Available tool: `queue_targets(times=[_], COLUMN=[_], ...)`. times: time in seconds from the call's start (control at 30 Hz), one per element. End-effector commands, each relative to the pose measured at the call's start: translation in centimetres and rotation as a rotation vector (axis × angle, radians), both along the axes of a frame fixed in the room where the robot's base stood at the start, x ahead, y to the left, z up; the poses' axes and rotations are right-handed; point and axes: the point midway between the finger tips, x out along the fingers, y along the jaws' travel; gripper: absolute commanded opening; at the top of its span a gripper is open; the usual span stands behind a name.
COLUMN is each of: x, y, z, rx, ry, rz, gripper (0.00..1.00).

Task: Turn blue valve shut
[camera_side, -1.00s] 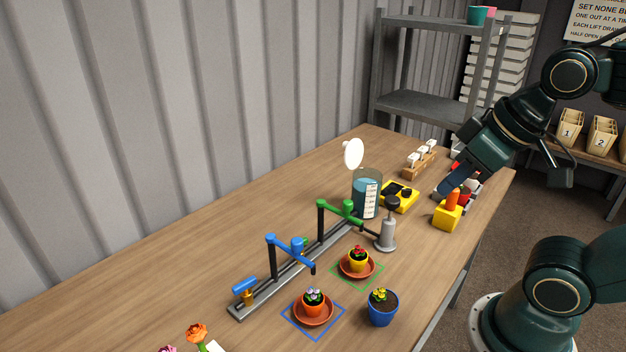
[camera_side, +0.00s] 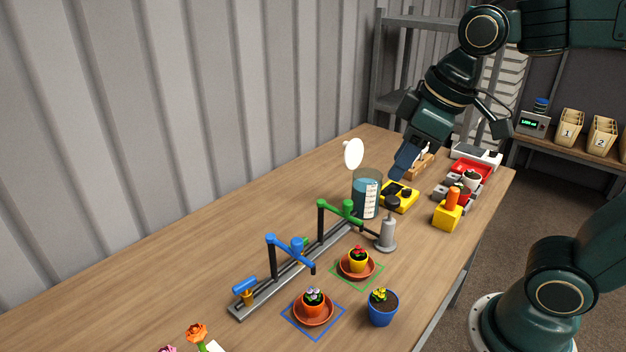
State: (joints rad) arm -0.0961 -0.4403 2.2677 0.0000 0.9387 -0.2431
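A blue pipe arm (camera_side: 282,248) stands on a black post on the grey rail, with a round blue knob (camera_side: 297,243) on it. At the rail's near left end a blue lever handle (camera_side: 244,284) sits on a brass fitting (camera_side: 248,297). My gripper (camera_side: 398,170) is in the air above the back of the table, up and to the right of the blue parts and well apart from them. Its fingers are seen from the side, so I cannot tell if they are open. I see nothing held.
A green pipe arm (camera_side: 340,212) shares the grey rail (camera_side: 275,286). A water beaker (camera_side: 367,196), yellow device (camera_side: 401,197) and grey pump (camera_side: 386,236) stand near it. Potted flowers sit on saucers (camera_side: 313,317) in front, and a blue pot (camera_side: 382,308) stands beside.

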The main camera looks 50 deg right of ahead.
Motion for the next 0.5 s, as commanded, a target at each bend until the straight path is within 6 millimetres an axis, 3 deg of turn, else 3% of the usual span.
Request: queue_targets(times=[0.27,0.5], x=[5.7,10.3], y=[2.7,5.6], z=[-0.3,-1.8], rx=[-0.066,-0.115], ry=[0.078,0.139], rz=[0.229,0.426], gripper=[0.35,0.35])
